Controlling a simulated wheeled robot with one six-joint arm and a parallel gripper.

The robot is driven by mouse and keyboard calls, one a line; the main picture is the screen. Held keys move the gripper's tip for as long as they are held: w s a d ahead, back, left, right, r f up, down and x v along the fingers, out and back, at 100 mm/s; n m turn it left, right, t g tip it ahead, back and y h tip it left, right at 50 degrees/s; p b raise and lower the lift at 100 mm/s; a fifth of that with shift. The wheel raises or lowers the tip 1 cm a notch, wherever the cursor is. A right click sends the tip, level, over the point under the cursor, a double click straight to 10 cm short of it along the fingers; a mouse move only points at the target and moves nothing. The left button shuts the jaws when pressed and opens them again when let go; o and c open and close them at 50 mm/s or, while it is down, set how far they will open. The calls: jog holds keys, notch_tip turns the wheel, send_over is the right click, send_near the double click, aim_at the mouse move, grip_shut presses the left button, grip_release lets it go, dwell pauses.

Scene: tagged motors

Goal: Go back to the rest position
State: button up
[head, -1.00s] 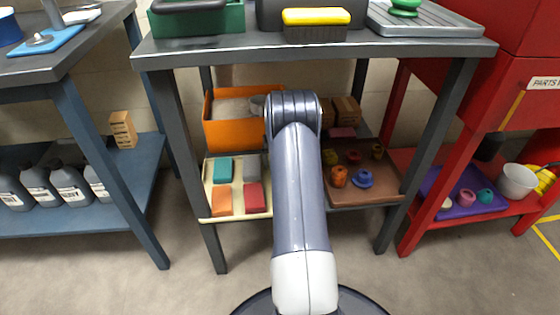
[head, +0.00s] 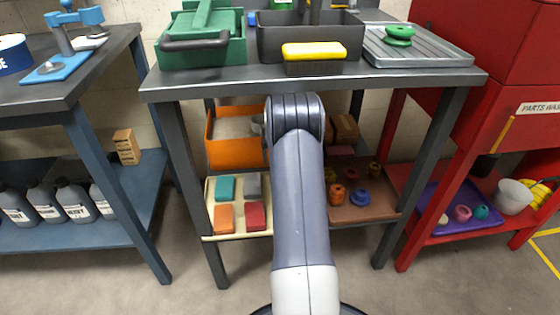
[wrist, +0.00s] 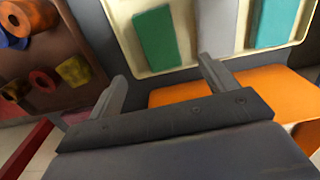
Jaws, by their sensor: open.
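My gripper (wrist: 162,76) shows in the wrist view with its two fingers apart and nothing between them. In the head view my arm reaches forward toward the lower shelf of the grey table (head: 320,76), and the gripper itself is hidden behind the arm.
The orange bin (head: 235,152), the cream tray (head: 238,235) and a brown tray (head: 350,213) with several spools sit on the lower shelf. Grey legs (head: 195,190) flank it. A blue bench (head: 80,95) stands left, a red cabinet (head: 470,100) right. Open floor shows in front.

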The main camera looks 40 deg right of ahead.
dwell(0.4)
notch_tip(320, 180, down, 11)
jog(key=b, duration=0.5)
jog(key=shift+r, duration=0.2)
jog(key=shift+p, duration=0.4)
jog(key=shift+b, duration=0.4)
dwell(0.5)
notch_tip(320, 180, up, 12)
jog(key=f+p, duration=0.1)
jog(key=p, duration=0.5)
notch_tip(320, 180, down, 11)
jog(key=b, duration=0.6)
jog(key=shift+p, duration=0.45)
